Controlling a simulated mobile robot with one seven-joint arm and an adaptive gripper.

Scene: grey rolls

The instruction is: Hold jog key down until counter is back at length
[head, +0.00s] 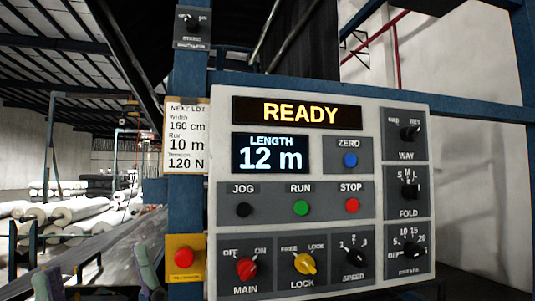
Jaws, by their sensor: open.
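The black JOG key (244,209) is at the left of the key row on the pale control panel (320,92), under its JOG label. The LENGTH counter (270,154) above it reads 12 m. The top display (300,113) reads READY in yellow. A paper card (186,137) left of the panel is headed NEXT LOT and lists width 160 cm, run 10 m, tension 120 N. My gripper (96,262) shows at the lower left with its two grey-green fingers spread apart and nothing between them. It is below and left of the JOG key, apart from the panel.
The green RUN key (301,207), red STOP key (352,205) and blue ZERO key (350,160) are near JOG. Below are the red MAIN knob (246,267) and yellow LOCK knob (304,263). A red mushroom button (184,257) on a yellow box stands between gripper and panel.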

